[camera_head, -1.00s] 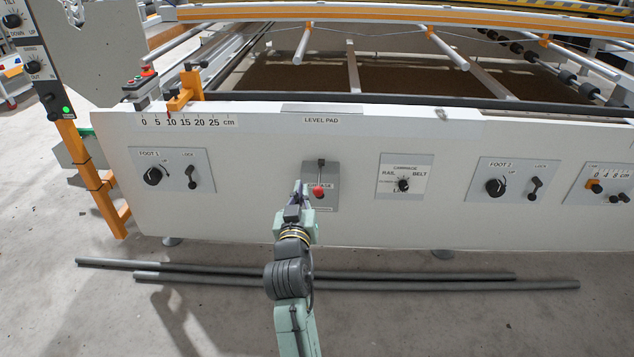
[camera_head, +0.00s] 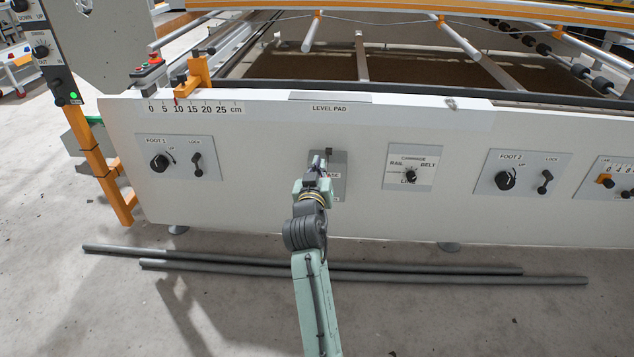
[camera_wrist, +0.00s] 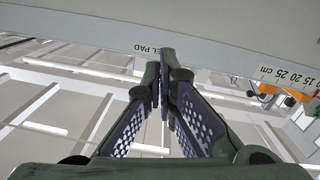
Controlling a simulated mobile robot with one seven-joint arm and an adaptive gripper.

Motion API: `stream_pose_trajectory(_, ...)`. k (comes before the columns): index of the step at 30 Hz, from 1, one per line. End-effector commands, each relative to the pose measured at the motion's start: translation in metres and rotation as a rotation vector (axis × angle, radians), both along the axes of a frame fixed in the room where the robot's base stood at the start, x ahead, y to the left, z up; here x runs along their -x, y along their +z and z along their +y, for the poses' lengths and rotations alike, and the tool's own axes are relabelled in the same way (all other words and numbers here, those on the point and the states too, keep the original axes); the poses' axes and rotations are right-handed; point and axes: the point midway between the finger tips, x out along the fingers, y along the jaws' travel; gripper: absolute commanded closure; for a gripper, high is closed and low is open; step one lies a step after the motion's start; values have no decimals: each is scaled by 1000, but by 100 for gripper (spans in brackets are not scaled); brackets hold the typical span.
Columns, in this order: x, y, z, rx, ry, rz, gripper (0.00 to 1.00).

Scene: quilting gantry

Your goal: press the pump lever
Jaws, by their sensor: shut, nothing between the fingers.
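The small grey plate (camera_head: 341,166) on the white front panel, below the LEVEL PAD label, carries the lever with the red knob. Only a dark piece (camera_head: 329,152) shows at its top now; the red knob is hidden behind my gripper. My gripper (camera_head: 317,161) is in front of the left half of this plate, with its fingers closed and empty. Whether it touches the lever cannot be told. In the wrist view the closed fingertips (camera_wrist: 165,72) point at the white panel near the LEVEL PAD label; the lever does not show there.
An orange bracket (camera_head: 199,75) stands on the panel's top edge. Dark rods (camera_head: 450,277) lie on the floor below my arm.

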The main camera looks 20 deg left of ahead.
Motion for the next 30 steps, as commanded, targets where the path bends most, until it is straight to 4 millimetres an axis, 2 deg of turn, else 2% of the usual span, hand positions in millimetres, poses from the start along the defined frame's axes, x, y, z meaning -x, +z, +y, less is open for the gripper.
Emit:
stream_pose_trajectory(2, -17, -2, 4, 1, -1, -2, 100)
stream_pose_trajectory(4, -20, -19, 2, -1, 0, 2, 100)
stream_pose_trajectory(9, -24, -35, -1, -1, 0, 1, 100)
stream_pose_trajectory(30, -30, -46, -1, -4, 1, -14, 100)
